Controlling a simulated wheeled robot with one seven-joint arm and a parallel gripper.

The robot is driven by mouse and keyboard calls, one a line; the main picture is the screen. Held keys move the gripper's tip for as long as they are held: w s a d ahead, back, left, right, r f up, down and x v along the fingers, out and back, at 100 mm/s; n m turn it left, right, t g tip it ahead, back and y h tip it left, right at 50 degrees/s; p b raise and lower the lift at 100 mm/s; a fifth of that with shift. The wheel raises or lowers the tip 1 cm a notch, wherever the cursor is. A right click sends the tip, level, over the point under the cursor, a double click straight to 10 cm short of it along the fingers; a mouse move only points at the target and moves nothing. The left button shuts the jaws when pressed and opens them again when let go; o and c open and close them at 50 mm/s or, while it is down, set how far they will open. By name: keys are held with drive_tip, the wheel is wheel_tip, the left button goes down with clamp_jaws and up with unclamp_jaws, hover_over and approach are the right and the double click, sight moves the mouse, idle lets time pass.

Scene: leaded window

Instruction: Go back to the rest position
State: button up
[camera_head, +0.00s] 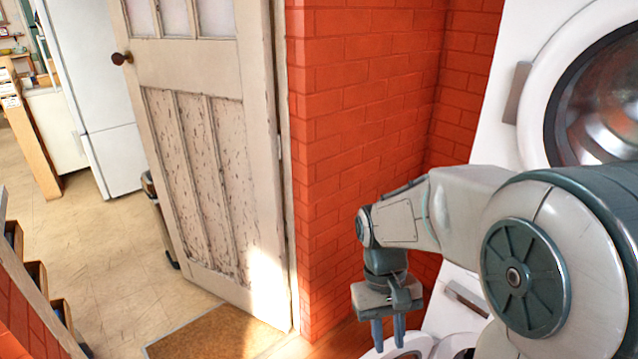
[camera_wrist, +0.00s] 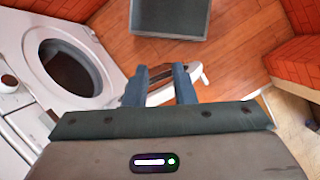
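My gripper (camera_head: 388,336) points down in front of the brick wall at the lower right of the head view. Its two blue-grey fingers also show in the wrist view (camera_wrist: 160,86). They stand apart with nothing visibly held between them. A white curved rim (camera_wrist: 196,75), seemingly an open machine door, lies behind the fingers in the wrist view. I cannot tell how far below the fingertips it is. My arm reaches in from the right of the head view and hides part of the machines.
A white front-loading machine (camera_head: 510,90) stands at the right. A lower one (camera_wrist: 32,62) shows its round opening in the wrist view. An orange brick wall (camera_head: 360,90) is behind my gripper. A worn panelled door (camera_head: 195,150) and a brown mat (camera_head: 215,335) are left of it.

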drive_tip(key=s+d+r+m+t+y+p, duration=0.1)
drive_tip(key=s+d+r+m+t+p, duration=0.1)
drive_tip(key=s+r+t, duration=0.2)
wheel_tip(320, 180, up, 5)
drive_tip(key=t, duration=0.2)
drive_tip(key=shift+d+f+t+p, duration=0.15)
drive_tip(key=shift+d+t+p, duration=0.2)
drive_tip(key=shift+t, duration=0.05)
drive_tip(key=shift+a, duration=0.1)
